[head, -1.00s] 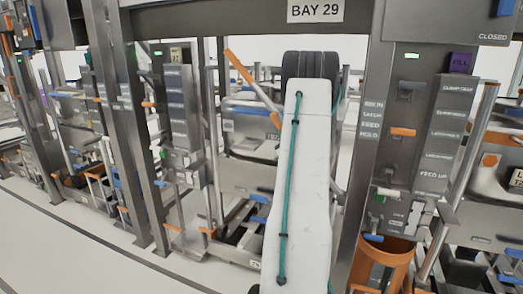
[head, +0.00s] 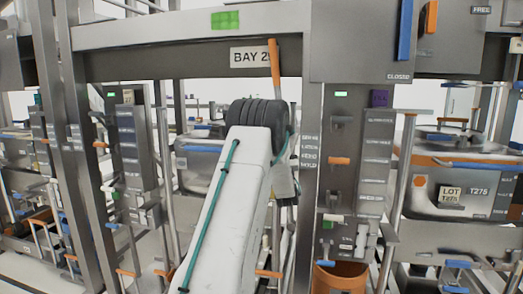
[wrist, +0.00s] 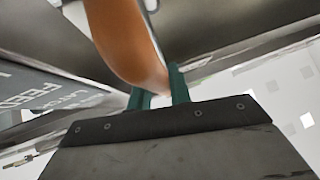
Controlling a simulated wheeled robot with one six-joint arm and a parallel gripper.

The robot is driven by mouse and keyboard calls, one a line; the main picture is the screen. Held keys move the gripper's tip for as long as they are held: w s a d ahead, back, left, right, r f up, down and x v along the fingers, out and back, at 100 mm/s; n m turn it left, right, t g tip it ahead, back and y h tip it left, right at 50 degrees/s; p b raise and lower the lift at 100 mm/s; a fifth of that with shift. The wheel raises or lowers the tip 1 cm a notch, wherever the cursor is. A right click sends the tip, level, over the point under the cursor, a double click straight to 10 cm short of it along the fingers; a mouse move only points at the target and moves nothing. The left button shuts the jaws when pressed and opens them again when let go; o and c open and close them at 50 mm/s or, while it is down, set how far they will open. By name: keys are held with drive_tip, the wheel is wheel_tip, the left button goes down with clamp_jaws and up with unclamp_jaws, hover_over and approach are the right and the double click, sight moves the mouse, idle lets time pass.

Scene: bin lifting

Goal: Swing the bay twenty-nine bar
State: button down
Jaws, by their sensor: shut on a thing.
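The bay's orange bar (head: 274,62) stands almost upright in front of the BAY 29 sign (head: 248,56), covering its last digit. Its lower part is hidden behind my arm. In the wrist view the orange bar (wrist: 125,40) fills the upper middle and runs down between two teal fingers. My gripper (wrist: 158,92) is shut on the bar. In the head view my own white arm and dark wrist joint hide most of the gripper.
A grey post with a control panel (head: 340,160) and green light stands right of my arm, with an orange bucket (head: 338,278) below. A bin marked LOT T275 (head: 455,190) sits farther right. An upright frame post (head: 65,120) stands left. A crossbeam (head: 165,32) spans above.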

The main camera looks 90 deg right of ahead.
drive_tip(key=shift+s+f, duration=0.1)
drive_tip(key=shift+f, duration=0.05)
drive_tip(key=c, duration=1.3)
unclamp_jaws()
drive_tip(key=v, duration=0.7)
drive_tip(key=shift+a+f, duration=0.25)
drive_tip(key=shift+s, duration=0.1)
